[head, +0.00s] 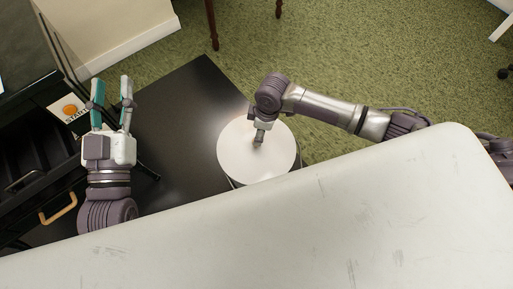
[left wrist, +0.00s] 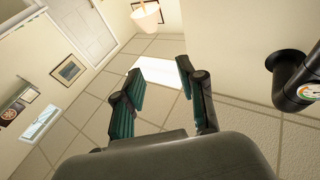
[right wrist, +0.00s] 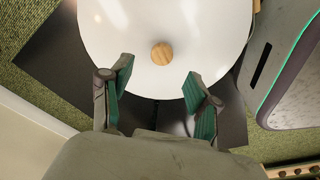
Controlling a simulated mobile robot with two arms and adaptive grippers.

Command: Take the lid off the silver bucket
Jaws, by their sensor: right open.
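The round white lid (head: 235,160) lies flat on the bucket, on a black surface in the head view. In the right wrist view the lid (right wrist: 205,40) has a round wooden knob (right wrist: 162,53) at its middle. Only a thin sliver of the silver bucket's side shows below the lid. My right gripper (head: 259,138) is above the lid, pointing down. In the right wrist view its open fingers (right wrist: 158,72) stand apart, with the knob just beyond and between the tips; contact cannot be told. My left gripper (head: 111,90) is open and empty, away from the bucket at the left.
The black surface (head: 180,110) is bare left of the bucket. A dark cabinet with an open drawer and a wooden handle (head: 58,209) stands at the left, near my left arm. Brown wooden legs (head: 212,25) stand on the green carpet (head: 340,50) at the back.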

